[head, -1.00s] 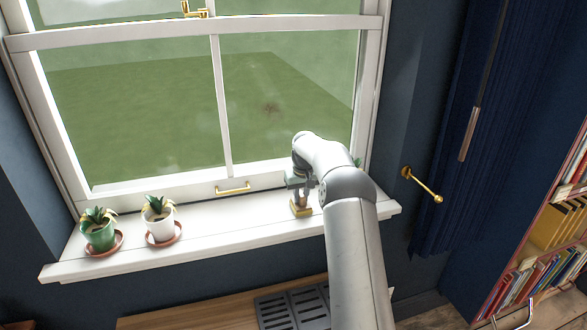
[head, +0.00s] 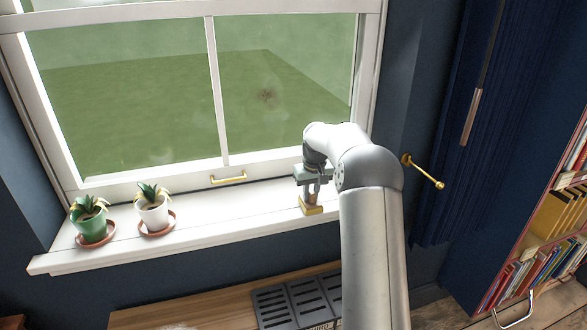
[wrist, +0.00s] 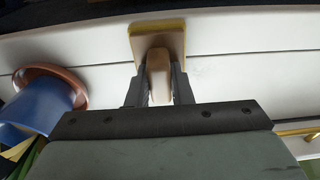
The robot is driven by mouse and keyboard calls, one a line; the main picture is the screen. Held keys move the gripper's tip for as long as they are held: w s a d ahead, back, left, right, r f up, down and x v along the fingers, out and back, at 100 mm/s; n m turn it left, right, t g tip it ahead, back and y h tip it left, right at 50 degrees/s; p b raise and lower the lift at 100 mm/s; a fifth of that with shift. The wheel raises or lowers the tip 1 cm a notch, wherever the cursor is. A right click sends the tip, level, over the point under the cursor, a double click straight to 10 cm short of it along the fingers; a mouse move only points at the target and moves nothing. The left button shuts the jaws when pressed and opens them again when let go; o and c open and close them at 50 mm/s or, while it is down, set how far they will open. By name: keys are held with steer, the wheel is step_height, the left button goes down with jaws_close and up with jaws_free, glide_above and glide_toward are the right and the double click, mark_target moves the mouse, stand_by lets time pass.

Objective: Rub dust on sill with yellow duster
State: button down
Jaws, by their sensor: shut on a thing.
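The yellow duster (head: 312,209) has a yellow-edged pad and a pale handle. It is on the right part of the white sill (head: 250,211), pad down, and appears to touch the surface. My gripper (head: 312,194) is above it with its fingers closed on the handle. In the wrist view the duster (wrist: 158,42) shows between my fingertips (wrist: 158,82), its pad flat toward the sill (wrist: 240,55). A faint grey smudge, perhaps dust (wrist: 196,71), lies on the sill just right of the pad. My arm hides the sill's right end in the head view.
A green pot (head: 92,222) and a white pot (head: 152,214) stand on saucers at the sill's left. A blue pot (wrist: 42,105) on a brown saucer is close to my gripper in the wrist view. A brass window handle (head: 228,180) is left of the duster.

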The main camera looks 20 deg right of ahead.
steer(key=shift+s+f+b, duration=0.2)
steer(key=shift+s+b, duration=0.35)
steer(key=shift+s, duration=0.3)
steer(key=r, duration=0.1)
steer(key=r+p, duration=0.1)
steer(key=r, duration=0.1)
steer(key=r+p, duration=0.1)
steer(key=shift+s+a+r, duration=0.1)
steer(key=shift+s+r, duration=0.05)
steer(key=shift+s, duration=0.15)
steer(key=shift+r+p, duration=1.85)
steer(key=shift+r, duration=0.35)
steer(key=shift+w, duration=0.1)
